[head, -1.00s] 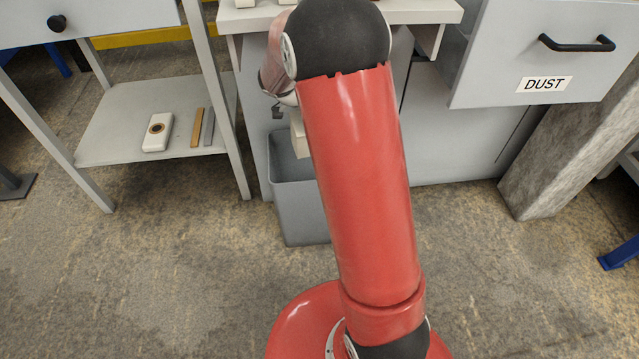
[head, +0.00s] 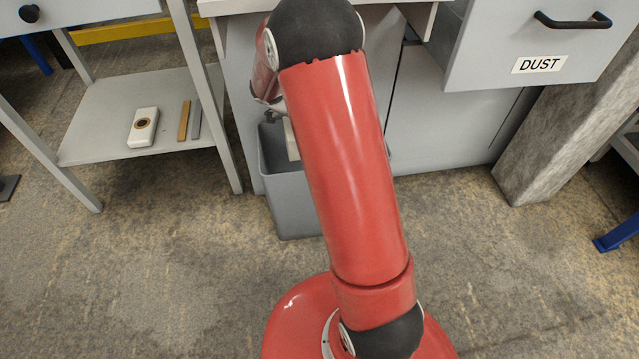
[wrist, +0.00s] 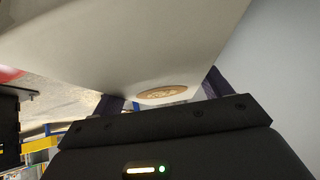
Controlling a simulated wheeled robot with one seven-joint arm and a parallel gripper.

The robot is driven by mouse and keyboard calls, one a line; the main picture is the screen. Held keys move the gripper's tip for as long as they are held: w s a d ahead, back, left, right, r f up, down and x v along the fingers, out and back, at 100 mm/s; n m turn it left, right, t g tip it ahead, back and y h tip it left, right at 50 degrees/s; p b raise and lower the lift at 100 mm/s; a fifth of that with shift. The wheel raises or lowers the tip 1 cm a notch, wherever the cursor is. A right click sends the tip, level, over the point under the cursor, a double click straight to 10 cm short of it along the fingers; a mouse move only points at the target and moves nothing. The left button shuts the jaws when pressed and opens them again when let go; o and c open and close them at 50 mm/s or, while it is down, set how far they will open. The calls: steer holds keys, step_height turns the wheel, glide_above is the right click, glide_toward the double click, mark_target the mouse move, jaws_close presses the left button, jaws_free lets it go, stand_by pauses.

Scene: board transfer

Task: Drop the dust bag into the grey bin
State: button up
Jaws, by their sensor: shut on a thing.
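The grey bin (head: 296,210) stands on the floor in front of the cabinet, its right part hidden behind my red arm. The pale dust bag (head: 291,140) shows only as a strip beside my arm, at the bin's mouth. In the wrist view the bag (wrist: 125,42) fills the upper middle, with a brown round collar (wrist: 165,91) near the jaws. My gripper (wrist: 162,97) is shut on the bag. In the head view my gripper is mostly hidden by my arm. The bag's lower end is hidden, so I cannot tell how deep it sits.
Floor in front is clear.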

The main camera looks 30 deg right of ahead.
steer(key=o, duration=1.7)
steer(key=shift+o, duration=0.2)
steer(key=v, duration=0.7)
steer(key=shift+a+r, duration=0.2)
steer(key=shift+r, duration=0.15)
